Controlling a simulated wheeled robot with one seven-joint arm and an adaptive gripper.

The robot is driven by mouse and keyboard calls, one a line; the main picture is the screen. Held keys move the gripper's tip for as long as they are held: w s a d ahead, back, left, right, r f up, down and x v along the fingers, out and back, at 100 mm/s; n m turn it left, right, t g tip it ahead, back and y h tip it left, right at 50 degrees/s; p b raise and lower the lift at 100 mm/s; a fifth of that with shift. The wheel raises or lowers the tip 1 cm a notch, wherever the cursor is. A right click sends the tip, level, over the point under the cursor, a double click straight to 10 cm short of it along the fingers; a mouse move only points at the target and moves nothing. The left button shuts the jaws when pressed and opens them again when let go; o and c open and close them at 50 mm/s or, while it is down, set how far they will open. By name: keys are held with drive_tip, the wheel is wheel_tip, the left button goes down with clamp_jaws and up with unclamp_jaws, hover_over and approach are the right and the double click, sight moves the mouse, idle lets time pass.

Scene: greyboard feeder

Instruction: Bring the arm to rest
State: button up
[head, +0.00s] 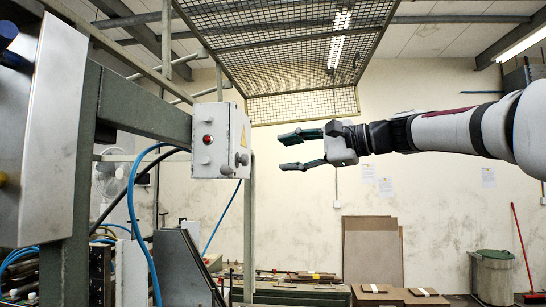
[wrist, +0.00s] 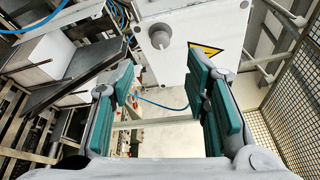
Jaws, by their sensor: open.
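My gripper (head: 290,150) is open and empty in the head view. My arm reaches in level from the right, and the fingers point left toward a light grey control box (head: 218,140). A gap of free air lies between the fingertips and the box. In the wrist view my gripper's two teal-padded fingers (wrist: 168,98) are spread apart with nothing between them. The control box (wrist: 205,25) shows there beyond the fingers, with a round grey knob and a yellow warning triangle. In the head view the box also has a red button.
A green-grey steel frame (head: 72,200) with blue hoses stands at the left. A wire mesh guard (head: 285,40) hangs above. Brown boards (head: 372,252) lean on the back wall, near a bin (head: 493,277) and red broom (head: 523,250). Space below my arm is open.

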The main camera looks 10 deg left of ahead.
drive_tip(key=shift+v, duration=0.85)
drive_tip(key=s+d+f+n+h, duration=0.1)
drive_tip(key=s+d+f+h, duration=0.1)
drive_tip(key=s+f+h, duration=0.4)
drive_tip(key=s+d+f+n+h, duration=0.1)
drive_tip(key=s+d+f, duration=0.15)
drive_tip(key=f, duration=0.55)
drive_tip(key=s+d+f+n+h+b, duration=0.2)
drive_tip(key=s+d+f+h, duration=0.7)
drive_tip(key=s+d+f, duration=1.1)
wheel_tip(320, 180, down, 4)
drive_tip(key=s+n, duration=0.2)
drive_tip(key=shift+s+d+r+n, duration=0.2)
drive_tip(key=shift+s+d+n, duration=0.05)
drive_tip(key=shift+n, duration=0.05)
drive_tip(key=shift+c, duration=0.5)
